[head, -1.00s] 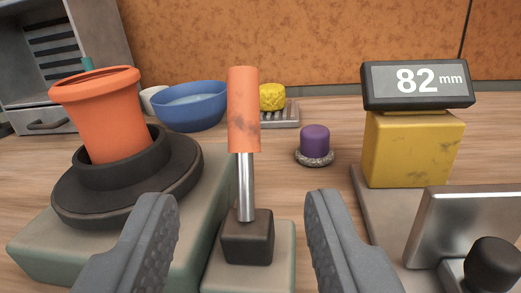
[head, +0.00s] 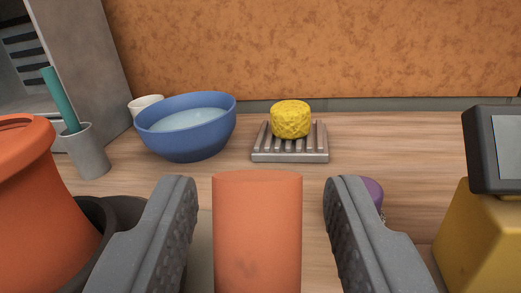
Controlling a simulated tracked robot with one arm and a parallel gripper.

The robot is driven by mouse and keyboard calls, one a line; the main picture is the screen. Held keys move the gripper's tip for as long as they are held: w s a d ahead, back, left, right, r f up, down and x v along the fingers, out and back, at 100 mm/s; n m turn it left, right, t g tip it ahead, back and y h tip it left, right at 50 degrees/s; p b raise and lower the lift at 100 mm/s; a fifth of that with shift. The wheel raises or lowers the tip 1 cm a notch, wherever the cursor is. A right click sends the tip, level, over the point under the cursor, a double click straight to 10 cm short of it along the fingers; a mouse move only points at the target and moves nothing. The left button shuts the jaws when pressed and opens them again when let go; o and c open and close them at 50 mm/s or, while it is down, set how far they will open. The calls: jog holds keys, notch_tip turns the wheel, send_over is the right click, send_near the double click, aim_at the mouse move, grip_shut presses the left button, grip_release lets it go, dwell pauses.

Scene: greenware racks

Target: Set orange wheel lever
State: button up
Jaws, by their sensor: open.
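The lever's orange handle (head: 257,235) stands upright between the two fingers of my gripper (head: 258,220). The gripper is open, with a gap on each side of the handle. The lever's metal shaft and dark base are out of view below. The orange clay pot (head: 30,190) sits at the left in its dark wheel (head: 120,212), partly cut off by the frame and partly behind my left finger.
A blue bowl of water (head: 185,135), a white cup (head: 147,102) and a grey holder with a teal tool (head: 86,152) stand behind. A yellow sponge (head: 291,118) lies on a slatted rack (head: 290,155). A purple knob (head: 372,190) and a yellow gauge (head: 470,235) are at right.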

jog(key=shift+w+f, duration=0.15)
jog(key=shift+w, duration=0.5)
grip_shut()
